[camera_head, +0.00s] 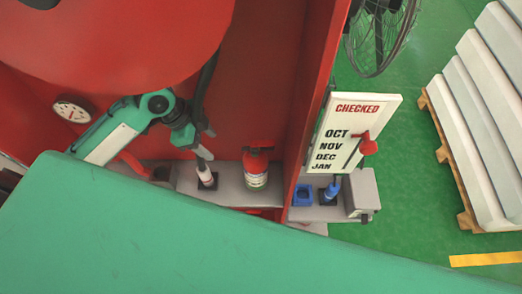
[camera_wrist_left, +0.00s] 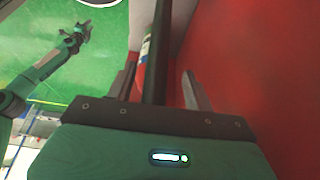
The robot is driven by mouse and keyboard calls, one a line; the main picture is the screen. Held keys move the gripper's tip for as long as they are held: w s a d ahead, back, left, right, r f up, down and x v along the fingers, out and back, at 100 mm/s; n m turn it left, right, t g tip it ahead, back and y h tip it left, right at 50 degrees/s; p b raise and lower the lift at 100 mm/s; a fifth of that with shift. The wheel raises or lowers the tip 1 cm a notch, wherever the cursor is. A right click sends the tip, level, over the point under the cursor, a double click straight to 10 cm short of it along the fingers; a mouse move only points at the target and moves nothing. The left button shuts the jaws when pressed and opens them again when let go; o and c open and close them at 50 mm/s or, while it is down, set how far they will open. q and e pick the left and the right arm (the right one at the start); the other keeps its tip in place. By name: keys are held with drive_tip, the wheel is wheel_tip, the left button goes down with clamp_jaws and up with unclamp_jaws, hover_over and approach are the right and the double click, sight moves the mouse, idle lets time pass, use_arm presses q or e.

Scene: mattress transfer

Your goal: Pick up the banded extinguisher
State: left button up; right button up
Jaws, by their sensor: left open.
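The red extinguisher (camera_head: 256,168) stands upright on the grey ledge, with a pale label band around its body. My left gripper (camera_head: 204,152) comes in from the left and is just left of the extinguisher, apart from it in the head view. In the left wrist view the fingers of my left gripper (camera_wrist_left: 160,80) are spread open. A red body with a white and green label (camera_wrist_left: 146,48) shows between and beyond them, partly hidden by a dark bar. A teal arm, apparently my right one, shows at upper left with its small gripper end (camera_wrist_left: 80,33).
A pale bottle (camera_head: 206,175) stands in a dark holder left of the extinguisher. A red panel (camera_head: 306,90) rises close on its right. Beyond are a CHECKED sign (camera_head: 350,125), a blue holder (camera_head: 303,195) and a pallet stack (camera_head: 485,110). Green floor (camera_head: 410,190) is free.

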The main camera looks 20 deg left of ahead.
sight(252, 142)
drive_tip(key=s+r+p, duration=0.2)
drive_tip(key=s, duration=0.5)
use_arm(q)
drive_tip(key=d, duration=0.2)
drive_tip(key=w+d+p, duration=0.1)
drive_tip(key=d, duration=0.2)
drive_tip(key=d+p, duration=0.1)
drive_tip(key=d, duration=0.2)
drive_tip(key=shift+w+d+r, duration=0.2)
drive_tip(key=shift+w+r, duration=0.05)
drive_tip(key=shift+w, duration=0.15)
drive_tip(key=shift+w+d, duration=0.1)
drive_tip(key=shift+d, duration=0.25)
drive_tip(key=shift+w+d+r+p, duration=0.1)
drive_tip(key=shift+w+d+p, duration=0.05)
drive_tip(key=shift+d+p, duration=0.4)
drive_tip(key=shift+w+d+r+p, duration=0.1)
drive_tip(key=shift+w+d+p, duration=0.05)
drive_tip(key=shift+d+p, duration=0.35)
drive_tip(key=shift+p+x, duration=0.65)
drive_tip(key=shift+x, duration=0.5)
drive_tip(key=shift+d+f, duration=0.35)
drive_tip(key=shift+f, duration=0.15)
drive_tip(key=shift+w+f, duration=0.1)
drive_tip(key=shift+f, duration=0.05)
use_arm(e)
wheel_tip(252, 142, up, 6)
drive_tip(key=w, duration=0.3)
drive_tip(key=shift+d+f, duration=0.15)
drive_tip(key=shift+d, duration=0.05)
